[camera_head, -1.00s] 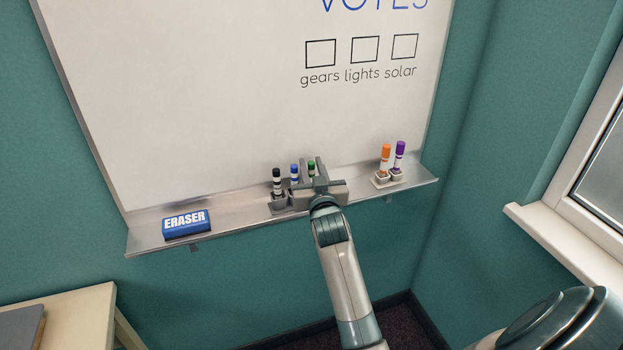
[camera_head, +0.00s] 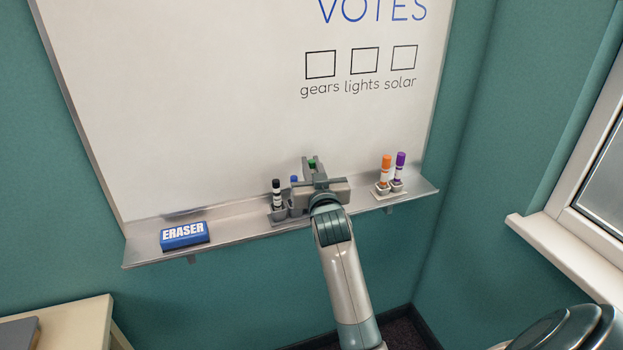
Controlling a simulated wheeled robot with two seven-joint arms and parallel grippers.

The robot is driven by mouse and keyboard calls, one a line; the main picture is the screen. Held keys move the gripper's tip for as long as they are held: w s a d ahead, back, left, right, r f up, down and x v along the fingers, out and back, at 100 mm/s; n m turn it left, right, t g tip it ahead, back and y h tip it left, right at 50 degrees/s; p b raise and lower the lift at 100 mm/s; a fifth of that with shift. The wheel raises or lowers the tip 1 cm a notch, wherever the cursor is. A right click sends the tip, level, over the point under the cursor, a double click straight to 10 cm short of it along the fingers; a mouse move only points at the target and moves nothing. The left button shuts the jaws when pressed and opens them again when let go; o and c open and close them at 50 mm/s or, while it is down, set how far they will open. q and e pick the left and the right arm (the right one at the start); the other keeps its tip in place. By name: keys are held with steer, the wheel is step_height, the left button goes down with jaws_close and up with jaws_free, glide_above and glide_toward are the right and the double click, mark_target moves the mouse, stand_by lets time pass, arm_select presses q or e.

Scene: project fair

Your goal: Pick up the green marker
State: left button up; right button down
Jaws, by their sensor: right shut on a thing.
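The green marker (camera_head: 311,164) stands upright at the whiteboard's tray. Only its green cap shows, between the fingers of my right gripper (camera_head: 313,172); the rest of it is hidden behind the gripper. My right gripper is shut on the green marker, just above the tray. A black marker (camera_head: 277,195) stands in a holder just to the left. A blue marker (camera_head: 294,182) stands between the black one and the gripper, mostly hidden. My left gripper is not in view.
The metal tray (camera_head: 235,230) runs below the whiteboard (camera_head: 200,110). A blue eraser (camera_head: 185,236) lies on its left part. An orange marker (camera_head: 386,170) and a purple marker (camera_head: 399,168) stand in holders to the right. A window sill (camera_head: 560,245) is at the far right.

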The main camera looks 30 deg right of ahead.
steer(key=s+d+r+b, duration=0.2)
steer(key=s+d+r, duration=0.5)
steer(key=s, duration=0.2)
steer(key=shift+s, duration=0.2)
steer(key=shift+r, duration=0.15)
